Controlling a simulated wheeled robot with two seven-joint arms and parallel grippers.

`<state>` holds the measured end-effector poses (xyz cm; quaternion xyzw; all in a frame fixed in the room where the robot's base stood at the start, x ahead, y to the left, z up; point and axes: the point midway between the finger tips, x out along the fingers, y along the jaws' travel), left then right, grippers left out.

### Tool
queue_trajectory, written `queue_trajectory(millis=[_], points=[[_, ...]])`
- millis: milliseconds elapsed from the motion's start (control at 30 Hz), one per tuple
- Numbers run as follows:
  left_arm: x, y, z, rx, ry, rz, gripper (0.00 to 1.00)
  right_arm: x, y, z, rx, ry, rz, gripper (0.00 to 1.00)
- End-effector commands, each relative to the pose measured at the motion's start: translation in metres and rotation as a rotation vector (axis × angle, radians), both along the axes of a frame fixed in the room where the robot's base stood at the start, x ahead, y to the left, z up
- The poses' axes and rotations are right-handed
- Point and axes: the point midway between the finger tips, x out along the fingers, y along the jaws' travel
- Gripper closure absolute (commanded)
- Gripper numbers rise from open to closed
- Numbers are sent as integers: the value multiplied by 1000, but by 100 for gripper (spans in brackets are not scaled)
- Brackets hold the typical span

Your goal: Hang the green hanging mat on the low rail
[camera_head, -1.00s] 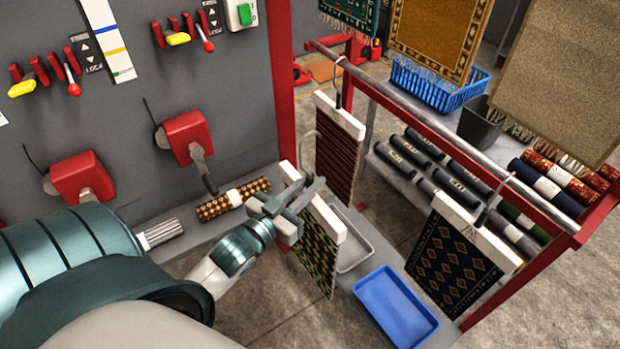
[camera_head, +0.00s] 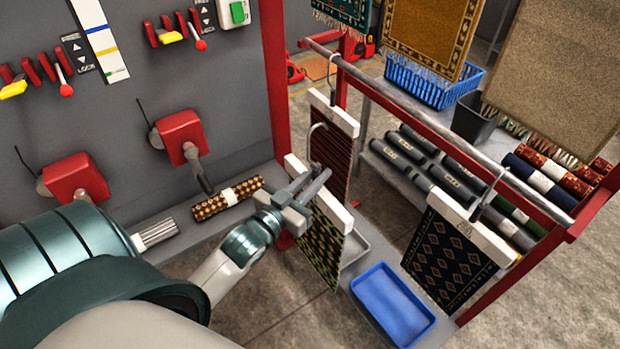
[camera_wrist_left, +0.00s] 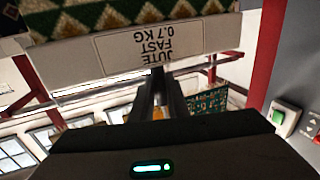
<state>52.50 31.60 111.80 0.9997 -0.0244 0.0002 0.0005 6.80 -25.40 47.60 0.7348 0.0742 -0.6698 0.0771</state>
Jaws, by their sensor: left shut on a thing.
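The green hanging mat (camera_head: 322,254) has a diamond pattern and a white top bar (camera_head: 336,211) with a hook (camera_head: 315,138). My left gripper (camera_head: 318,182) is shut on it at the bar, and the mat hangs below. In the left wrist view, my gripper fingers (camera_wrist_left: 158,95) meet the white bar (camera_wrist_left: 122,50), labelled "JUTE FAST 0.7 KG". The low rail (camera_head: 420,115) is a metal bar running from upper left to lower right. The green mat's hook is in front of a red-brown striped mat (camera_head: 333,150); I cannot tell whether it touches the rail. My right gripper is out of view.
The striped mat hangs near the rail's far end, and a navy diamond mat (camera_head: 448,268) near its near end. The rail between them is clear. A blue tray (camera_head: 393,302) lies below. Dark rolls (camera_head: 430,165) lie behind the rail. Red posts (camera_head: 276,80) frame the rack.

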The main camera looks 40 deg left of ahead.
Motion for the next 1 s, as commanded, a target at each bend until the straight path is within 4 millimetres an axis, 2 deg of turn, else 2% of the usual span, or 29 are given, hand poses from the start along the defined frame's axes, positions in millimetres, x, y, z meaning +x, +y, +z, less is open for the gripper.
queue_trajectory(millis=[1000], points=[[63,-23,1,0,-2,0,100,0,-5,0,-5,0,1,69]])
